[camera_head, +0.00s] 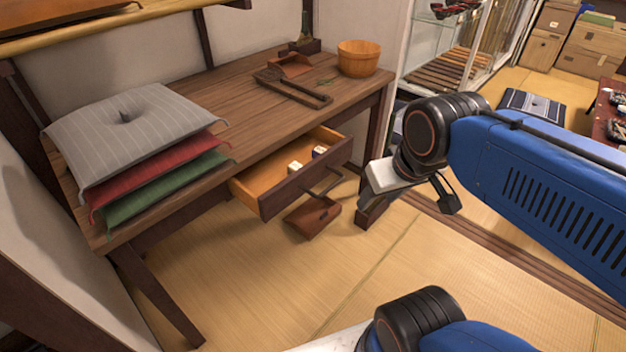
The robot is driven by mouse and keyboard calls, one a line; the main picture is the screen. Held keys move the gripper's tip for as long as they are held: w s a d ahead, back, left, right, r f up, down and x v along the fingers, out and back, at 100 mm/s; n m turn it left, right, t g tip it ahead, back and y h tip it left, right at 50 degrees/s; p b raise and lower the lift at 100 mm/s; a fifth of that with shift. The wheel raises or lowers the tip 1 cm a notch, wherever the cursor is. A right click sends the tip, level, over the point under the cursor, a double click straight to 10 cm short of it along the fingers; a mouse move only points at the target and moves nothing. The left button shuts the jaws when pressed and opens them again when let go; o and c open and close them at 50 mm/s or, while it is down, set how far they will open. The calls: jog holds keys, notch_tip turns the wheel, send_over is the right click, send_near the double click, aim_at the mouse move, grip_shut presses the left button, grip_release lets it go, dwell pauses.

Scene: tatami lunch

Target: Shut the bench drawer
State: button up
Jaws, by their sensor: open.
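The bench (240,101) is a dark wooden table against the wall. Its drawer (304,180) stands pulled out from under the bench top, with a dark front panel and a light wood inside. A small white block and a dark-and-white block lie in the drawer. A dark bar handle (322,188) sits on the drawer front. My gripper (408,203) is to the right of the drawer front, apart from it in the picture. Its jaws are spread and nothing shows between them.
Grey, red and green cushions (130,135) are stacked on the bench's left. A wooden bucket (358,58) and a dark wooden frame (293,88) stand on top. A brown dustpan-like object (311,217) lies below the drawer front. Open tatami (250,290) lies before the bench.

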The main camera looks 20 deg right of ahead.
aim_at(342, 146)
jog(key=c, duration=0.5)
jog(key=shift+w+r+m, duration=0.15)
jog(key=shift+w+m, duration=0.1)
jog(key=shift+m, duration=0.25)
jog(key=c, duration=0.5)
jog(key=w+d+r+m+y, duration=0.1)
jog(key=w+r+m, duration=0.1)
jog(key=w+m, duration=0.6)
jog(key=m, duration=0.6)
jog(key=shift+d+r+m+g, duration=0.3)
jog(key=shift+d+r+g, duration=0.05)
jog(key=shift+r+g, duration=0.05)
jog(key=w+d+r+m+y, duration=0.1)
jog(key=w+d+m, duration=0.3)
jog(key=w+m, duration=0.8)
jog(key=shift+w+a+f+m, duration=0.45)
jog(key=shift+w+a+f, duration=0.15)
jog(key=shift+f, duration=0.85)
jog(key=shift+w+a+f+m, duration=0.5)
jog(key=shift+w+f, duration=0.1)
jog(key=shift+f, duration=0.9)
jog(key=shift+w+a+f+m, duration=0.45)
jog(key=shift+w+a+f, duration=0.15)
jog(key=shift+f, duration=0.85)
